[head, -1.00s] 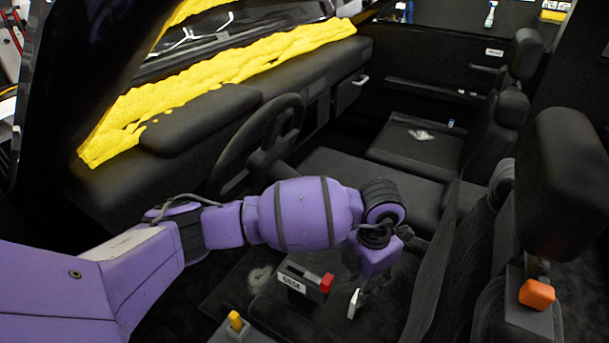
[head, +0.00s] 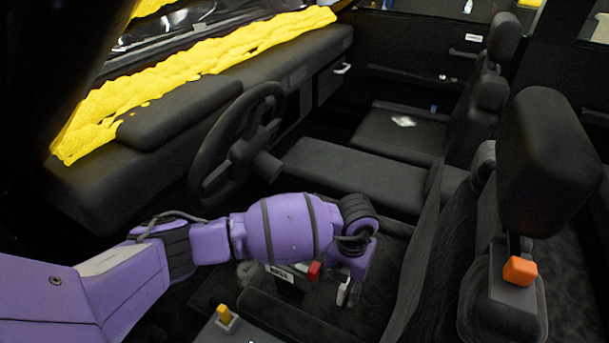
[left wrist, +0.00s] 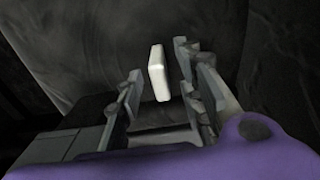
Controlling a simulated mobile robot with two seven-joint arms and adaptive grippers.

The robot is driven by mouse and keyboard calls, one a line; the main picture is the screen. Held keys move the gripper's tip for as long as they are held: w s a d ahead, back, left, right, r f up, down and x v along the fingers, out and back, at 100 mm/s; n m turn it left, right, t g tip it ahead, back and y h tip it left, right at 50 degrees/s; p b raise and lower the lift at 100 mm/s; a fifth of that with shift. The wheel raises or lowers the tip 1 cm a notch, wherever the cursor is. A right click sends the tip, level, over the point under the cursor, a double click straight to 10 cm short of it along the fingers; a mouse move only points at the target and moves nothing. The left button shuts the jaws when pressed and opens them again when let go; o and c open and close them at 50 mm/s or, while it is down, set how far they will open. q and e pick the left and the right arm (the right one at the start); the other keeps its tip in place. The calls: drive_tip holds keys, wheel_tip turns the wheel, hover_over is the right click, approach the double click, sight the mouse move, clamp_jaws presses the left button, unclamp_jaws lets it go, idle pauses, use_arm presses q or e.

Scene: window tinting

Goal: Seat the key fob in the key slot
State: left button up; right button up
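A small white slab, the likely key fob (head: 343,293), stands upright beside the driver's seat, just below my left gripper (head: 346,283). In the left wrist view the white fob (left wrist: 158,72) appears between the two spread fingers of my left gripper (left wrist: 158,80), with a visible gap on each side. The fingers are open and do not appear to touch it. A dark console box with a white label (head: 285,274) and a red block (head: 314,270) at its end is just left of the gripper. I cannot make out the key slot for certain. My right gripper is not in view.
The steering wheel (head: 237,140) and dashboard stand ahead on the left. A yellow knob (head: 224,314) rises from a grey base at the front. Room around the gripper is narrow.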

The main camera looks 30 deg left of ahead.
use_arm(q)
drive_tip(key=shift+w, duration=0.15)
drive_tip(key=shift+c, duration=0.6)
clamp_jaws()
